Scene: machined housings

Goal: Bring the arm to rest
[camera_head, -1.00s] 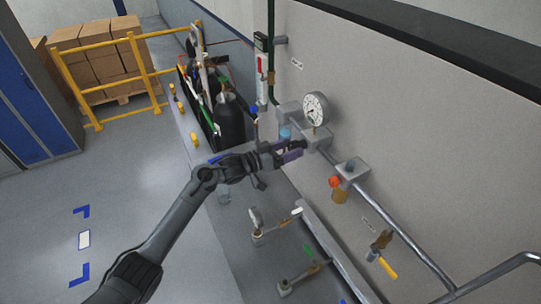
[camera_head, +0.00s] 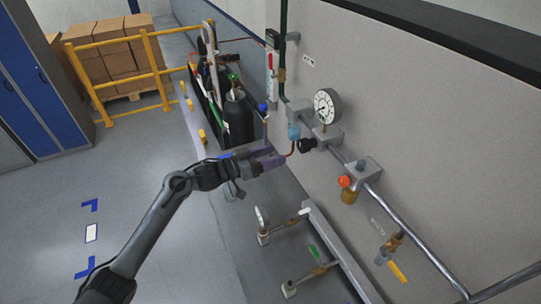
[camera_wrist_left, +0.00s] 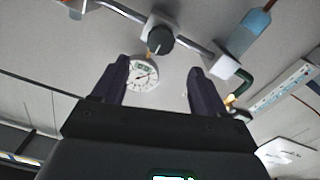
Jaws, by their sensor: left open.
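My left arm (camera_head: 150,235) reaches in from the lower left. Its left gripper (camera_head: 280,156) is open, with dark purple fingers and nothing visible between them. It is in front of the wall pipe, to the left of a black knob (camera_head: 306,145) and apart from it. In the left wrist view the open fingers (camera_wrist_left: 160,72) frame a round white gauge (camera_wrist_left: 143,75), with the black knob (camera_wrist_left: 160,39) above it. My right gripper is not in view.
The wall pipe (camera_head: 412,246) carries a dial gauge (camera_head: 327,104), an orange-capped fitting (camera_head: 348,188) and a yellow-handled valve (camera_head: 393,264). A black cylinder (camera_head: 239,122) stands behind the gripper. A yellow railing (camera_head: 153,70) and cartons (camera_head: 115,62) are farther back.

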